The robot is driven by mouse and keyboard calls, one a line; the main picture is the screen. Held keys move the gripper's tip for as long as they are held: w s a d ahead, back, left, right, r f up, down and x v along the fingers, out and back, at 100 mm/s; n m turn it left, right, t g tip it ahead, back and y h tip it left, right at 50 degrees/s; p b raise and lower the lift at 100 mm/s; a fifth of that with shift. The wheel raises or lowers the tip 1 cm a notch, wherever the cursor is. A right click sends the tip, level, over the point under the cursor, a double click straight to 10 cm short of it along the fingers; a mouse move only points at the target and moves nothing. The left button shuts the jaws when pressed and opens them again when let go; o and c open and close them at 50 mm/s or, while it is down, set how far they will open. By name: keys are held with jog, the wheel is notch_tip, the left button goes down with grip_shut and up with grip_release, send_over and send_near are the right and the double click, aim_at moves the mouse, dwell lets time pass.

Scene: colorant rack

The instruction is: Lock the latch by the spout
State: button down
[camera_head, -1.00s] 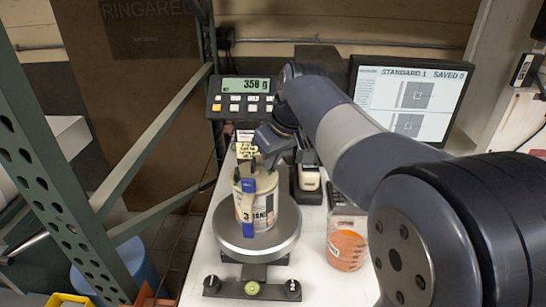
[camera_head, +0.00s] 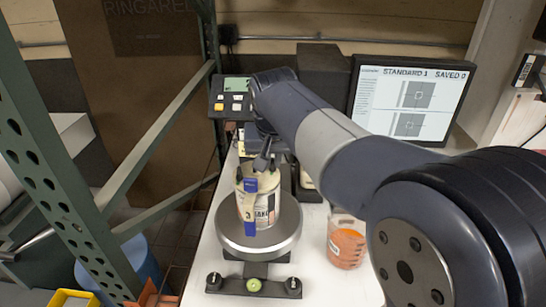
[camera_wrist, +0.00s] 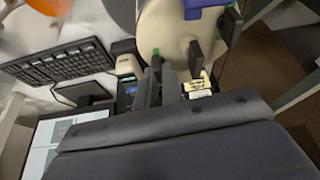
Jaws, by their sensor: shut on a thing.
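A cream paint can (camera_head: 265,205) with a printed label and a blue strip (camera_head: 250,205) down its front stands upright on a round metal scale plate (camera_head: 285,235). Its pale lid (camera_wrist: 170,25) shows in the wrist view, with black latches at the rim, one of them (camera_wrist: 195,58) just right of my fingers and another (camera_wrist: 230,25) farther right. My gripper (camera_wrist: 157,75) is at the lid's edge, beside a small green piece (camera_wrist: 155,53). It is shut on a small part there, apparently a latch, mostly hidden by the fingers. My gripper (camera_head: 264,160) is above the can's rim in the head view. I cannot make out the spout clearly.
A clear cup of orange colorant (camera_head: 346,243) stands right of the scale. A monitor (camera_head: 410,100) and the scale's display (camera_head: 233,97) stand behind. A green steel frame (camera_head: 60,190) rises at the left. A keyboard (camera_wrist: 65,63) shows in the wrist view.

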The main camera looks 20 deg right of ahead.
dwell(0.4)
jog(key=c, duration=1.5)
grip_release()
jog(key=shift+c, duration=0.2)
jog(key=v, duration=1)
jog(key=shift+s+r, duration=0.2)
jog(key=shift+r, duration=0.15)
jog(key=x, duration=1.1)
